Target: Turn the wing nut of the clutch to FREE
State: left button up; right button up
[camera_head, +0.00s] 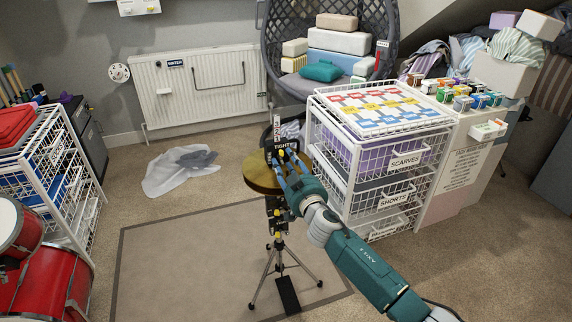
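A hi-hat stand stands on a tripod (279,262) on the mat, with a brass cymbal (256,181) at its top. A small dark label reading "TIGHT" (283,147) sits above the cymbal, with an upright lettered tag (277,128) over it whose text is too small to read surely. My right gripper (287,163) reaches in from the lower right. Its fingertips are at the top of the stand, just below the label. The clutch and its wing nut are too small and too covered by the fingers to make out. Whether the fingers grip anything is unclear. My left gripper is out of view.
A white wire drawer unit (385,165) stands close to the right of the stand. A hanging chair (332,50) is behind. Red drums (45,280) and a wire rack (62,165) are at left. A plastic bag (178,170) lies on the carpet. The mat (180,265) is clear left of the tripod.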

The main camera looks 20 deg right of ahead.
jog(key=shift+w, duration=0.1)
grip_shut()
